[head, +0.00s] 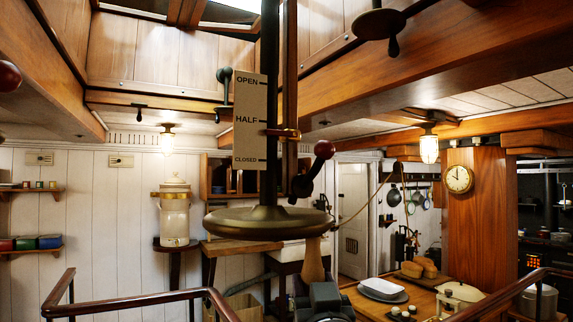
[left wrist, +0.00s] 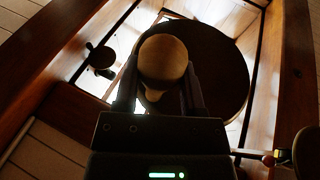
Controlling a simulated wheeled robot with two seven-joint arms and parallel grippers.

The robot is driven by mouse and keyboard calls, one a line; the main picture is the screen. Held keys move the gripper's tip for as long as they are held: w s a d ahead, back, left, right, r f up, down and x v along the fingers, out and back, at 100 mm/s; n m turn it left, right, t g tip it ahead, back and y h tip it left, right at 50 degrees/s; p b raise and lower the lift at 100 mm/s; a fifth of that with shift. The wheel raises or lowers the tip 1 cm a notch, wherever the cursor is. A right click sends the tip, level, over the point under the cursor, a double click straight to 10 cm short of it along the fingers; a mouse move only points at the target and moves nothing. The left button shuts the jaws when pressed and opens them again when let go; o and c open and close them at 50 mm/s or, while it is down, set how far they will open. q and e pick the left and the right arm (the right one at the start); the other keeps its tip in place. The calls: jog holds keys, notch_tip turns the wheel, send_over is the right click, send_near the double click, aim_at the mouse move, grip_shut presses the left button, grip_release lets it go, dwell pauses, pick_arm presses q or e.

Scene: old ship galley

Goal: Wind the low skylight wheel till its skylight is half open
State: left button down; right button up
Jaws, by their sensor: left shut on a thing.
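The low skylight wheel, a brass disc (head: 270,221), hangs level at the foot of a dark upright shaft. Its pale wooden handle (head: 314,262) points down from the right side of the rim. My left gripper (head: 322,284) is below the wheel, shut on that handle. In the left wrist view the handle's round end (left wrist: 163,60) sits between the fingers (left wrist: 160,92), with the dark underside of the wheel (left wrist: 222,70) behind. A plate (head: 249,146) reads OPEN, HALF, CLOSED; a brass pointer (head: 284,133) is beside it, slightly below the word HALF. My right gripper is out of view.
A crank with a dark red knob (head: 323,149) is close above the wheel's right side. Another wheel (head: 378,23) hangs at the upper right, and a green one (head: 224,91) is behind the plate. Wooden rails (head: 140,300) and a counter with bread (head: 420,268) stand below.

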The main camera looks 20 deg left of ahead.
pick_arm(q)
jog(key=w+a+b, duration=0.4)
jog(key=w+a, duration=0.2)
jog(key=w, duration=0.5)
jog(key=s+a+p, duration=0.3)
jog(key=a+p, duration=0.6)
jog(key=shift+a+f, duration=0.25)
jog(key=shift+c, duration=2.1)
grip_release()
jog(key=o, duration=0.4)
jog(key=shift+s, duration=0.2)
jog(key=shift+w, duration=0.15)
